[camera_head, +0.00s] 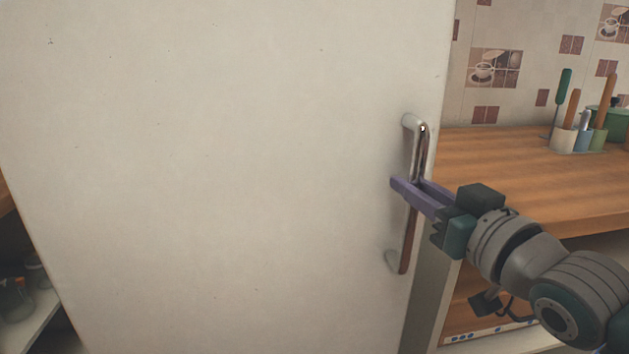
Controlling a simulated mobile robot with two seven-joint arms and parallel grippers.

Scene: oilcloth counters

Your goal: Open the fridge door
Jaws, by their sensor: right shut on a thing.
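The fridge door (210,170) is a large off-white panel that fills most of the head view. It looks shut, and its right edge stands beside the counter. A vertical metal handle (420,150) is mounted near that edge on two brackets. My right gripper (405,189) comes in from the lower right, and its purple fingers are shut on the handle at mid-height. The fingers hide a short part of the handle. My left gripper is not in view.
To the right is a wooden counter (560,190) with cups holding utensils (564,138) and a green pot (610,122) at the back. Tiled wall (530,80) rises behind. At the lower left, an open shelf (30,318) holds glass jars (14,300).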

